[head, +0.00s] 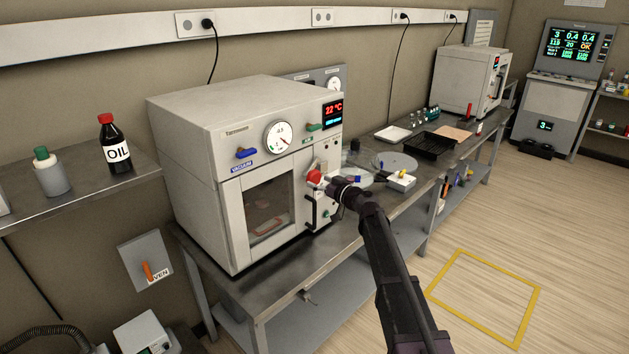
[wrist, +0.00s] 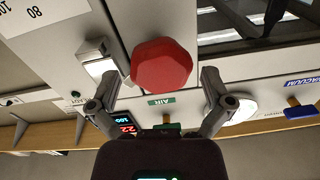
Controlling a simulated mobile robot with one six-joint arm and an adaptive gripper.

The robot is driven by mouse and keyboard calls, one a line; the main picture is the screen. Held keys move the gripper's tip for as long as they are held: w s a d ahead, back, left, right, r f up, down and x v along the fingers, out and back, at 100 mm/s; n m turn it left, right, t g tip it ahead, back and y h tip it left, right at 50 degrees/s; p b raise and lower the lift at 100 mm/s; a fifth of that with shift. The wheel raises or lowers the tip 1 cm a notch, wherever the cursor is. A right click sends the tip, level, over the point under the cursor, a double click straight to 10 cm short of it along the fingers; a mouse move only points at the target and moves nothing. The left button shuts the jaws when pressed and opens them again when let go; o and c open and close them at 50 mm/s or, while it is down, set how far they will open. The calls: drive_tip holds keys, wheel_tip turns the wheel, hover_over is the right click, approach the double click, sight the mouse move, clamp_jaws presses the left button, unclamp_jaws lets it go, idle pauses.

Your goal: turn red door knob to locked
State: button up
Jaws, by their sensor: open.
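The red door knob (head: 314,176) sits on the front of the white vacuum oven (head: 190,150), beside the door's window. In the wrist view the knob (wrist: 161,64) is a red, many-sided knob near the upper middle, just beyond my fingertips. My gripper (head: 328,182) is close to the knob in the head view, and its jaws are hard to make out there. In the wrist view my gripper (wrist: 160,88) is open, with one finger on each side below the knob. I cannot tell whether a finger touches it. A metal latch (wrist: 98,62) is left of the knob.
A blue vacuum handle (head: 246,153) and a green air handle (head: 315,127) are on the oven front. A black door handle (head: 311,211) is below the knob. The bench to the right holds a black tray (head: 430,146).

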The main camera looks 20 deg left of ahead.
drive_tip(key=shift+x, duration=0.9)
drive_tip(key=shift+c, duration=0.2)
drive_tip(key=c, duration=1.1)
